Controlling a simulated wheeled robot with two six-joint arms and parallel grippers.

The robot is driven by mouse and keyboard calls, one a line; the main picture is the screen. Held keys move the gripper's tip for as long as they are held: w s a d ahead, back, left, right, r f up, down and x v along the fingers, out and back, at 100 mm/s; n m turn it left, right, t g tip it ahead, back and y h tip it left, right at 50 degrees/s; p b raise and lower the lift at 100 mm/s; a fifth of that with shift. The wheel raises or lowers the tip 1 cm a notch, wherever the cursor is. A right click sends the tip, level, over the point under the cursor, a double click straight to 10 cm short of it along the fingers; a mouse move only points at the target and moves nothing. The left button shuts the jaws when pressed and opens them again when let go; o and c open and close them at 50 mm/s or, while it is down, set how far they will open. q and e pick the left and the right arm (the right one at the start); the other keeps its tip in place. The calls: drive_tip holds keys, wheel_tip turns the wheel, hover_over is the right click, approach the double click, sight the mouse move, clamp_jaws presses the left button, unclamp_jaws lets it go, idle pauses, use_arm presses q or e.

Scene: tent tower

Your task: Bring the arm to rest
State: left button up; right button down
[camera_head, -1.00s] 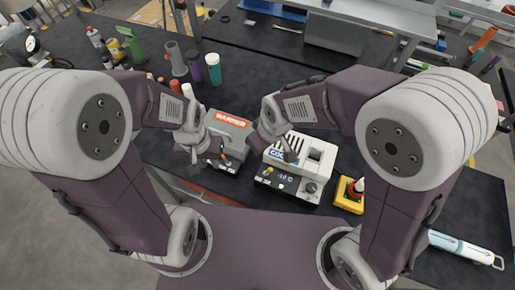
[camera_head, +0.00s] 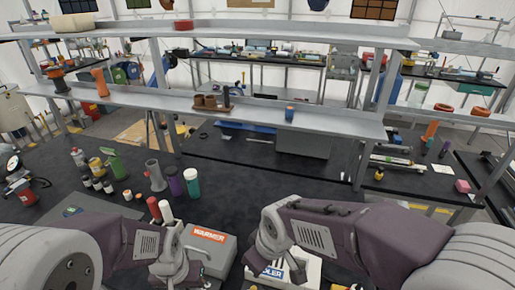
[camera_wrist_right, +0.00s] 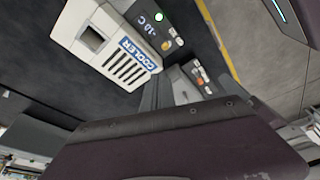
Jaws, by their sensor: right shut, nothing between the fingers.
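My left arm enters the head view from the left, its gripper (camera_head: 181,279) pointing down in front of the warmer, at the lower picture edge. Its fingers are too small and cut off to tell their opening. My right arm enters from the right. Its gripper (camera_head: 297,270) hangs down over the cooler, shut and empty. Both arms are bent inward, with their wrists apart from each other. The grey warmer (camera_head: 213,236) has an orange label.
Left of the warmer stand a teal-and-white bottle (camera_head: 192,183), a purple bottle (camera_head: 176,182), a grey holder (camera_head: 155,175) and a green spray bottle (camera_head: 113,162). A long grey shelf (camera_head: 260,112) crosses behind.

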drive_tip(key=d+f+m, duration=0.1)
drive_tip(key=d, duration=0.3)
drive_tip(key=d+f+m+h, duration=0.1)
drive_tip(key=d+m, duration=0.1)
drive_tip(key=d, duration=0.2)
drive_tip(key=w+d+f+m, duration=0.1)
drive_tip(key=d, duration=0.3)
drive_tip(key=shift+f+m+g, duration=0.3)
drive_tip(key=shift+m, duration=0.1)
drive_tip(key=d, duration=0.1)
drive_tip(key=s+d+f+m, duration=0.1)
drive_tip(key=d+m, duration=0.1)
drive_tip(key=shift+s+d+f+h, duration=0.3)
drive_tip(key=shift+s+f, duration=0.1)
drive_tip(key=s+f+m, duration=0.1)
drive_tip(key=s+d+f+m, duration=0.1)
drive_tip(key=shift+s+d+m+g, duration=0.25)
drive_tip(key=shift+s+m+g, duration=0.05)
drive_tip(key=shift+m, duration=0.1)
